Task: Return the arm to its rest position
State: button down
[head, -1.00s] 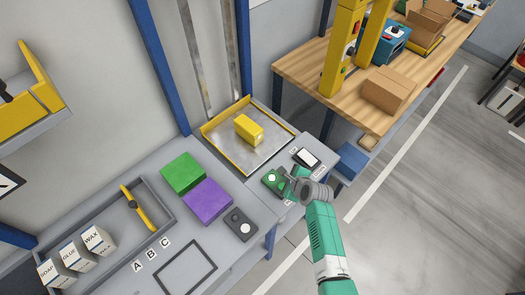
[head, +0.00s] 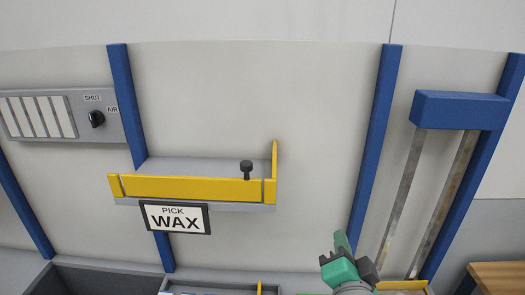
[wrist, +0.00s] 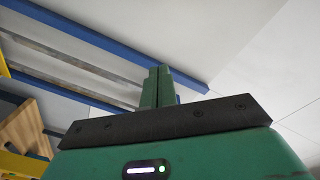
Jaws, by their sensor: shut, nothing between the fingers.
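My gripper (head: 341,244) is at the lower right of the head view, raised and pointing up in front of the pale wall. Its green fingers are together with nothing between them. In the wrist view the two fingers (wrist: 157,86) stand side by side beyond the dark bar of my gripper body, against the wall and a blue beam. Most of my arm is below the head view's lower edge.
A yellow-edged shelf (head: 190,187) with a black knob (head: 246,169) and a "PICK WAX" sign (head: 175,217) is left of my gripper. A blue post (head: 375,140) and metal rails (head: 430,200) stand behind. A wooden table (head: 497,278) shows at lower right.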

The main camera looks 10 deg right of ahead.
jog(key=s+a+r+n+t+y, duration=0.35)
jog(key=s+a+r+n, duration=0.4)
jog(key=a+r, duration=0.5)
jog(key=s+a+r+n+t+y, duration=0.2)
jog(key=s+a+r+n+t, duration=0.3)
jog(key=s+a+r, duration=0.7)
jog(key=w+d+r+p, duration=0.1)
jog(key=w+r+p, duration=0.2)
jog(key=r+p, duration=0.9)
notch_tip(320, 180, up, 2)
jog(key=shift+d+r+g, duration=0.1)
jog(key=shift+d+g, duration=0.1)
jog(key=shift+g, duration=0.15)
